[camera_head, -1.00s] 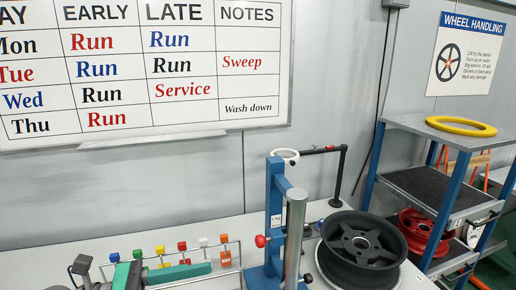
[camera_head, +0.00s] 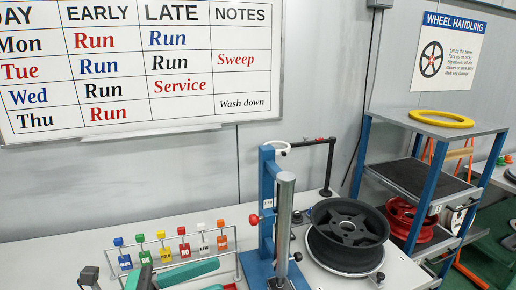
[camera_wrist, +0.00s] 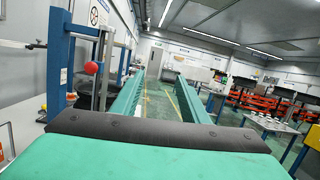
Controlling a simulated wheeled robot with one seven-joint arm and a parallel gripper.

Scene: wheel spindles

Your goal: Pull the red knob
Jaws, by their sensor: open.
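The red knob (camera_head: 254,219) is a small ball on the left side of a blue wheel stand (camera_head: 267,190) with a grey post. In the wrist view the red knob (camera_wrist: 91,68) is left of my left finger and apart from it. A smaller red piece (camera_wrist: 71,97) shows below it. My gripper (camera_wrist: 165,78) is open and empty, its two green fingers pointing ahead past the stand. In the head view my gripper (camera_head: 214,275) is at the lower edge, left of and below the knob, partly cut off.
A rack with several coloured tags (camera_head: 182,231) stands left of the stand, behind my gripper. A black wheel (camera_head: 347,228) lies right of the stand. A blue-framed shelf (camera_head: 410,170) holds a yellow ring (camera_head: 441,118) and red wheel (camera_head: 408,219).

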